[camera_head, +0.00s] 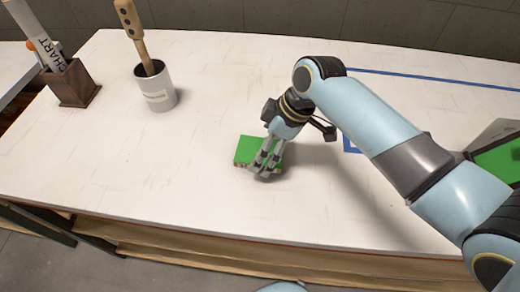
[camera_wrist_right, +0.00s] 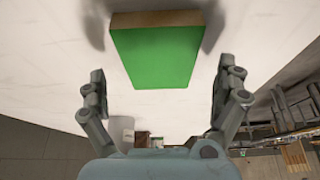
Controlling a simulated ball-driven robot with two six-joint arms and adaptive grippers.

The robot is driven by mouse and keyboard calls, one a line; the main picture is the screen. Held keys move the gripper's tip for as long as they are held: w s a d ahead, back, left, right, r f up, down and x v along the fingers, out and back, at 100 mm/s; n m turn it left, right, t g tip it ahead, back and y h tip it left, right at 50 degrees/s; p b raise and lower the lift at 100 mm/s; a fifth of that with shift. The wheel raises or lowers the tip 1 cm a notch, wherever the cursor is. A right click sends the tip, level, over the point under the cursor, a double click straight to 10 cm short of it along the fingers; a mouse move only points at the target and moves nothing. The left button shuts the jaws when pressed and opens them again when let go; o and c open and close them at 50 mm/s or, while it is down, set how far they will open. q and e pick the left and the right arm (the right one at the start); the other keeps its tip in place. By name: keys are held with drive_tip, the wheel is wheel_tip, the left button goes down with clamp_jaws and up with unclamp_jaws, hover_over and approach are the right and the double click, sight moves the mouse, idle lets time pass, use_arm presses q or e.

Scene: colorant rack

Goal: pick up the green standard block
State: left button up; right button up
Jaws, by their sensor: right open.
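The green standard block (camera_head: 247,147) lies flat on the white table, green face up with a brownish edge along its front. My right gripper (camera_head: 262,170) is over the block's right part in the head view and hides some of it. In the right wrist view the block (camera_wrist_right: 153,55) is ahead of the gripper (camera_wrist_right: 163,88), between the lines of its two spread fingers. The gripper is open and nothing is held in it. I cannot tell whether a fingertip touches the block. My left gripper is not in view.
A white cup (camera_head: 157,88) with a wooden-handled tool stands at the back left, beside a dark wooden holder (camera_head: 72,84) with a rolled chart. Blue tape (camera_head: 430,77) marks the table's back right. Another green item (camera_head: 498,160) shows at the right edge. The table's left front (camera_head: 120,175) is clear.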

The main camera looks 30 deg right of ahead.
drive_tip(key=shift+w+a+f, duration=0.15)
drive_tip(key=shift+a+f, duration=0.05)
drive_tip(key=shift+f, duration=0.35)
drive_tip(key=shift+w+a+f, duration=0.1)
drive_tip(key=shift+w+f, duration=0.05)
drive_tip(key=shift+f, duration=0.2)
drive_tip(key=shift+c, duration=0.3)
drive_tip(key=c, duration=1.1)
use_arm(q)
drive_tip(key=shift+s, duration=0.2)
use_arm(e)
drive_tip(key=shift+c, duration=0.4)
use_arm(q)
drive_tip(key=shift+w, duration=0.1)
use_arm(e)
drive_tip(key=shift+r, duration=0.15)
